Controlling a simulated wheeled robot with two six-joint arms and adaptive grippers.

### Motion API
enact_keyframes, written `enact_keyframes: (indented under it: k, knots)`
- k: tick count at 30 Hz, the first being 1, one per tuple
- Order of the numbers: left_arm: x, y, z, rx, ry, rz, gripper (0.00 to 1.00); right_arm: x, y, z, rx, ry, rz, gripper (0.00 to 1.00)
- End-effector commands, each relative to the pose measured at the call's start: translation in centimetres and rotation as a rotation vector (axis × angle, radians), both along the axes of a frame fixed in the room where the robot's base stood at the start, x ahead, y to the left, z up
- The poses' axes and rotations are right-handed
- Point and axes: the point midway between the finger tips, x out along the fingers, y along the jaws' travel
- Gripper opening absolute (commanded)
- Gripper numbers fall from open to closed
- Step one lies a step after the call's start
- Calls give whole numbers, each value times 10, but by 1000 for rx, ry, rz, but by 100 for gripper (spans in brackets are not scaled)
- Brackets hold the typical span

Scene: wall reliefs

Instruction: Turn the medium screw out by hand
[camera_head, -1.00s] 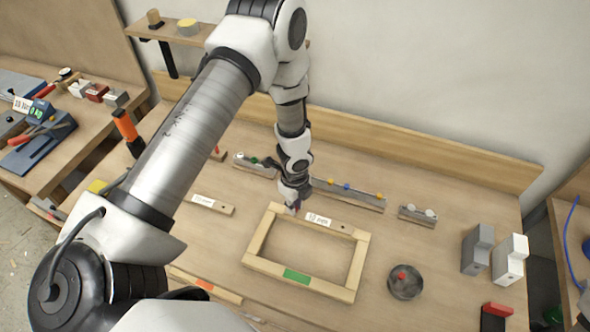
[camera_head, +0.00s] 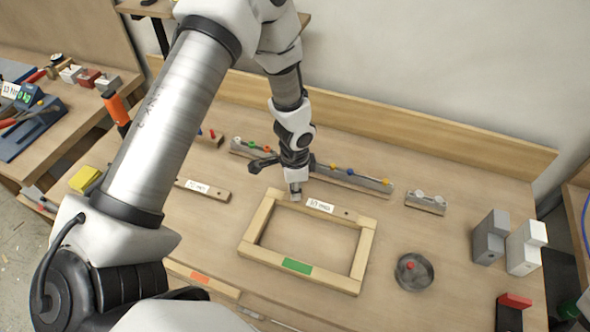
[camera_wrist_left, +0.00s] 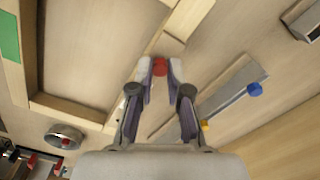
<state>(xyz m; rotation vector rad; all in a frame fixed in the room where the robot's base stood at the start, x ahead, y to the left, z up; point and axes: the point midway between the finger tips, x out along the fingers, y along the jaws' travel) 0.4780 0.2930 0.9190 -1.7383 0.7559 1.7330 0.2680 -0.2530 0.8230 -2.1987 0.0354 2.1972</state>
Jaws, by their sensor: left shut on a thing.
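My left gripper (camera_head: 295,192) points down at the back left corner of the wooden frame (camera_head: 254,222). In the left wrist view its two fingertips (camera_wrist_left: 160,72) are shut on a red screw head (camera_wrist_left: 160,67). The screw's shank is hidden, so I cannot tell how far it sits in the wood. The frame bears a white size label (camera_head: 320,206), a green patch (camera_head: 297,266) and a dark hole right of the label. My right gripper is not in view.
Racks with coloured heads (camera_head: 350,178) stand behind the frame. A round dish (camera_head: 414,284) with a red piece lies to its right. Grey and white blocks (camera_head: 490,238) stand further right. A labelled wooden strip (camera_head: 222,192) lies left. The table inside the frame is bare.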

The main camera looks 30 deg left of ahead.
Motion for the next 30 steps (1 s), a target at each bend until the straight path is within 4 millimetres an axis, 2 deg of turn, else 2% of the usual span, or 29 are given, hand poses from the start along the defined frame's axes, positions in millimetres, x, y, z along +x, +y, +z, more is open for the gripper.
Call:
enact_keyframes:
  k: [5, 10, 13, 18, 19, 20, 27, 29, 30]
  knots:
    - [0, 0, -2, 0, 1, 30, 0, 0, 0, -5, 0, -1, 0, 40]
    - [0, 0, -6, -1, -1, 341, 0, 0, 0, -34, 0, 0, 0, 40]
    - [0, 0, -1, -1, 1, 443, 0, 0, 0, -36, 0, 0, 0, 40]
    - [-1, 0, 1, 0, 2, 447, 0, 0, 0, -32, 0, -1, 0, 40]
    - [-1, 0, 1, 0, 2, 447, 24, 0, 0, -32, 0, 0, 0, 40]
    - [-1, 0, 1, 0, 2, 447, 30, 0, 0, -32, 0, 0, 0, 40]
    - [-1, 0, 1, 0, 2, 444, 30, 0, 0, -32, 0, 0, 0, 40]
    - [-1, 0, 4, 0, 3, 419, 30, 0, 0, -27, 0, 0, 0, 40]
    - [-1, 0, 7, 1, 5, 369, 30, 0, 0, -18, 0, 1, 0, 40]
